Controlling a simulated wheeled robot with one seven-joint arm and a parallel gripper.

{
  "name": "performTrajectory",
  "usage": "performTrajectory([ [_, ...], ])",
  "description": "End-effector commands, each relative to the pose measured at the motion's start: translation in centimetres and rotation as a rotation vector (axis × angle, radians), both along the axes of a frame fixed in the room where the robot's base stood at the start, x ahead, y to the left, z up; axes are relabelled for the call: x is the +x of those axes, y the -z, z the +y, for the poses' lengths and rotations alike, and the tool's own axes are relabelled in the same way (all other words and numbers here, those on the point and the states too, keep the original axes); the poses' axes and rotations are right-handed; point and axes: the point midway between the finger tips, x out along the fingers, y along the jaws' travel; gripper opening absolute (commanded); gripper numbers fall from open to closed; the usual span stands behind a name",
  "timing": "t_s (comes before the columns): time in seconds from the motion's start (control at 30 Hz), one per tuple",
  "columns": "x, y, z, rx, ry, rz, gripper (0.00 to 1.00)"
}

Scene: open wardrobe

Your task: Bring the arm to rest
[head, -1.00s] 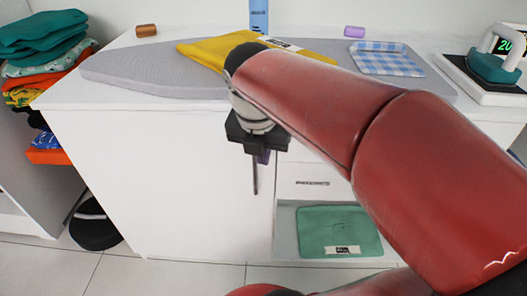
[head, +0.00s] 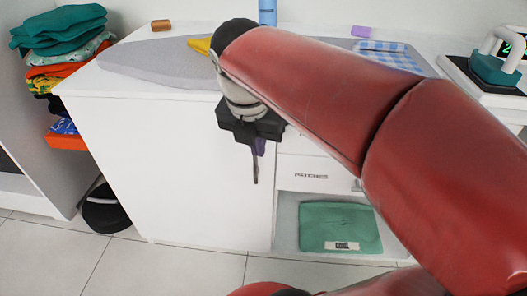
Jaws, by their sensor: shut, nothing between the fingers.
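My gripper (head: 256,165) hangs fingers down from my red arm, in front of the white cabinet, left of its drawers. Its fingers look narrow and close together, and nothing shows between them. It is apart from the cabinet top and from the things on it. My arm reaches across the view from the lower right and hides much of the cabinet top.
The white cabinet (head: 150,165) carries a grey ironing board (head: 150,62), a yellow cloth (head: 199,45), a blue checked cloth (head: 385,57) and an iron (head: 495,70). Folded clothes (head: 60,40) and a black bin (head: 105,212) stand left.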

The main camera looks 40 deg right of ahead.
Motion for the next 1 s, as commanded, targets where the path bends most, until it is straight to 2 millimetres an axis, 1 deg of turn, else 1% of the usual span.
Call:
performTrajectory([
  [0.03, -0.1, -1.1, 0.2, 0.000, 0.000, -0.006, 0.00],
  [0.2, -0.7, -3.9, 0.6, 0.000, 0.000, -0.004, 0.00],
  [0.3, -0.8, -4.9, 0.8, 0.001, 0.000, -0.003, 0.00],
  [0.43, -1.0, -5.6, 1.0, 0.001, 0.000, -0.002, 0.00],
  [0.67, -1.1, -5.6, 1.0, 0.003, 0.010, -0.006, 0.00],
  [0.77, -1.1, -5.1, 1.5, 0.024, 0.081, -0.036, 0.00],
  [0.87, -1.1, -4.0, 2.6, 0.073, 0.246, -0.104, 0.00],
  [0.97, -1.2, -2.5, 4.2, 0.152, 0.480, -0.191, 0.00],
  [1.0, -1.3, -1.9, 4.8, 0.189, 0.583, -0.226, 0.00],
])
